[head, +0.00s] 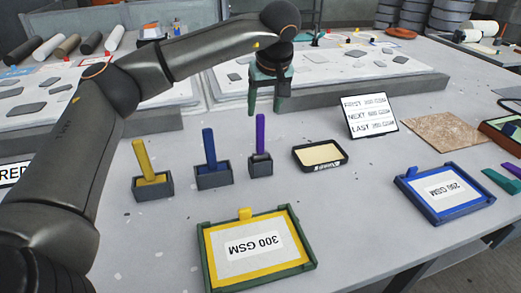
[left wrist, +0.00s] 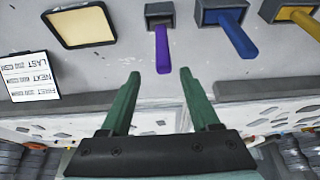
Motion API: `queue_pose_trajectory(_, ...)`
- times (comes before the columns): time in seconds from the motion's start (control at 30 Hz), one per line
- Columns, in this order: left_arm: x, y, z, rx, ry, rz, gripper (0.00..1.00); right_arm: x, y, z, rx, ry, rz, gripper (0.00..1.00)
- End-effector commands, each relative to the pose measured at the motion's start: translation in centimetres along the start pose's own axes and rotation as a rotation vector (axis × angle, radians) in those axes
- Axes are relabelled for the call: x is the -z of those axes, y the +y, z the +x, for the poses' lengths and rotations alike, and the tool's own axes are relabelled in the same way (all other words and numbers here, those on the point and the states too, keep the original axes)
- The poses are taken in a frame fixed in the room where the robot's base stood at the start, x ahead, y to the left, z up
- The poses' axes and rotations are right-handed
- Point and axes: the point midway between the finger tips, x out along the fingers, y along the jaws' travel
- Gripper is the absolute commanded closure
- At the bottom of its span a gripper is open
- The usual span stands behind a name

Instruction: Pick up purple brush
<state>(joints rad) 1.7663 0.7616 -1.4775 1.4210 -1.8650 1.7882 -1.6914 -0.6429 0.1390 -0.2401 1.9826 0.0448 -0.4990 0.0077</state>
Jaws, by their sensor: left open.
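The purple brush (head: 260,135) stands upright in a small dark holder (head: 260,166), the rightmost of three in the head view. In the left wrist view the purple handle (left wrist: 162,50) points toward my gripper, between and just beyond the fingertips. My left gripper (head: 265,108) is open and empty, with its green fingers behind and above the brush handle in the head view. It also shows in the left wrist view (left wrist: 156,72), with the fingers apart and nothing between them. My right gripper is in neither view.
A blue brush (head: 209,148) and a yellow brush (head: 144,160) stand in holders to the left. A black tray (head: 298,158) with a cream pad lies to the right. A sign (head: 368,116) stands behind it. Framed sheets marked 300 GSM (head: 256,246) and 200 GSM (head: 445,192) lie in front.

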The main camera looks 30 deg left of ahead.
Motion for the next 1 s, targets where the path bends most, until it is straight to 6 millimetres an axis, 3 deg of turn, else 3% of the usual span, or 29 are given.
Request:
queue_pose_trajectory(0.5, -0.7, -0.7, 5.7, 0.000, -0.001, 0.000, 0.38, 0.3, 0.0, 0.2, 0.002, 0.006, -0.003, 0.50)
queue_pose_trajectory(0.77, -0.7, -0.6, 5.9, -0.001, -0.001, 0.000, 0.38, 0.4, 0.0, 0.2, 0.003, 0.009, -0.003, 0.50)
queue_pose_trajectory(1.0, -0.6, -0.6, 5.9, -0.001, -0.001, -0.001, 0.63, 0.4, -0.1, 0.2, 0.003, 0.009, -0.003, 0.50)
